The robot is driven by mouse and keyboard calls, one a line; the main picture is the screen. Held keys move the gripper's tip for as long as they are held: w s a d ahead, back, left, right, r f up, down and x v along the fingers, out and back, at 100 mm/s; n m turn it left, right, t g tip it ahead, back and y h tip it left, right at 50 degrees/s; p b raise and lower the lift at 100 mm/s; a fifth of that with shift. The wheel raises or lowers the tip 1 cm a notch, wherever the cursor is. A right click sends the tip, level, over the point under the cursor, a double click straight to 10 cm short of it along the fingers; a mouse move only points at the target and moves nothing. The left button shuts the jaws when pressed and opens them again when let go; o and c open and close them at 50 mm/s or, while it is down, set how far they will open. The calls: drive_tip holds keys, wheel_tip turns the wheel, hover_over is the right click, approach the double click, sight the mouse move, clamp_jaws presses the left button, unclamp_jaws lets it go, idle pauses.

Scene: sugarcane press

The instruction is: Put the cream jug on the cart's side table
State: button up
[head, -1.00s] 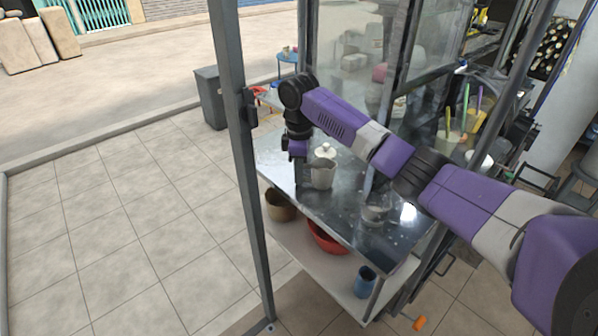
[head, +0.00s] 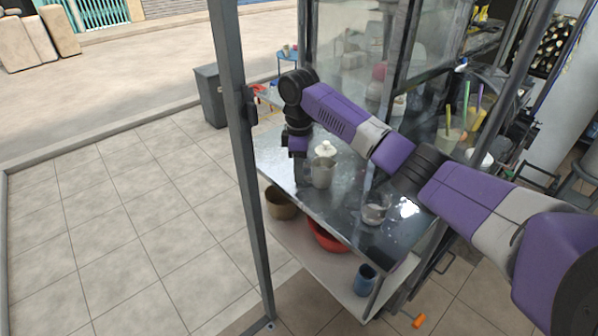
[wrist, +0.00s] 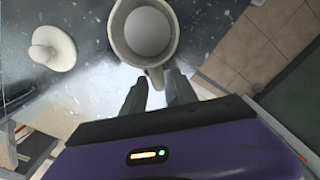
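The cream jug (head: 321,173) is a pale, upright jug at the steel side table (head: 345,215) of the cart. In the wrist view the jug (wrist: 150,35) shows from above, with white contents and its handle pointing towards me. My gripper (wrist: 157,85) has one finger on each side of that handle. The fingers stand apart by about the handle's width, and I cannot tell whether they press on it. The jug looks to be at the tabletop, but its base contact is not clear.
A glass bowl (head: 375,208) is at the table's right. A dark post (head: 240,150) rises at the left. A lower shelf holds a red bowl (head: 326,237) and a blue cup (head: 365,280). Tabletop between jug and glass bowl is clear.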

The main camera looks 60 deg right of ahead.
wheel_tip(320, 180, up, 11)
drive_tip(key=shift+r, duration=0.2)
idle(0.7)
